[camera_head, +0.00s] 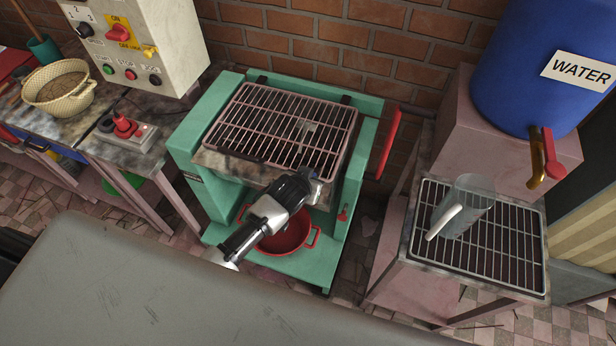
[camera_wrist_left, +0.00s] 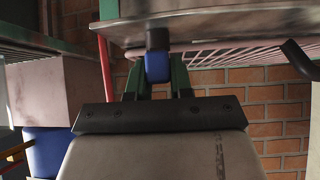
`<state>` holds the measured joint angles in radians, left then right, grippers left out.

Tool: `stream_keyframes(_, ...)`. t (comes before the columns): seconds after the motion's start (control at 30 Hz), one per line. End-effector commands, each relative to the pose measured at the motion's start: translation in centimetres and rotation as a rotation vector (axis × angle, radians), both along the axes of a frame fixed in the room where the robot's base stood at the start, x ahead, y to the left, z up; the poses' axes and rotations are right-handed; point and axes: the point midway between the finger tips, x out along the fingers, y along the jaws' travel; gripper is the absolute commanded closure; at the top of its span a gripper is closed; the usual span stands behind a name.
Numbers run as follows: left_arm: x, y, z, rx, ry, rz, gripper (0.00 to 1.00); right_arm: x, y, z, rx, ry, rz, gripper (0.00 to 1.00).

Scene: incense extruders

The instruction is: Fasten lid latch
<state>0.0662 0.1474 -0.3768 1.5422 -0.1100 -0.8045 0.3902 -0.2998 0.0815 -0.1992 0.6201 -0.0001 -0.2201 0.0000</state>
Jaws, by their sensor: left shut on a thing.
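The green-framed machine (camera_head: 185,140) stands against the brick wall, with a lid-like wire grille (camera_head: 285,125) lying flat on its top. My left gripper (camera_head: 318,180) is at the front right edge of that top. In the left wrist view, my left gripper (camera_wrist_left: 157,82) is shut on a small blue piece (camera_wrist_left: 157,66), which looks like a latch knob on a short dark stem. The stem meets the stone-like edge (camera_wrist_left: 215,22) of the machine. The head view hides the blue piece behind the gripper. My right gripper is in neither view.
A red pot (camera_head: 285,238) sits low inside the machine, below my arm. A red handle (camera_head: 388,142) sticks out at its right. A control box (camera_head: 165,45) stands at left.

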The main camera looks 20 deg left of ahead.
Motion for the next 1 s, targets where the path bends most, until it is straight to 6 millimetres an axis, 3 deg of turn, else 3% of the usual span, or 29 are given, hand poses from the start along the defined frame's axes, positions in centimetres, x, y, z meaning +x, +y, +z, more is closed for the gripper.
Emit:
stream_keyframes(0.67,0.14,-0.06,0.18,-0.002,-0.006,0.074,1.0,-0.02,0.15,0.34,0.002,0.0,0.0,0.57)
stream_keyframes(0.7,0.15,-0.06,0.18,-0.003,-0.006,0.073,0.77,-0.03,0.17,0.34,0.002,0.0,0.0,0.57)
stream_keyframes(0.8,0.14,-0.06,0.17,-0.002,-0.006,0.072,0.62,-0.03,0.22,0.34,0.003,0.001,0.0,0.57)
stream_keyframes(0.87,0.12,-0.06,0.15,-0.002,-0.005,0.072,0.53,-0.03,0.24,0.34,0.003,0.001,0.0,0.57)
stream_keyframes(1.0,0.07,-0.05,0.09,0.0,-0.003,0.072,0.53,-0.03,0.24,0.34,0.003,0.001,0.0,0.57)
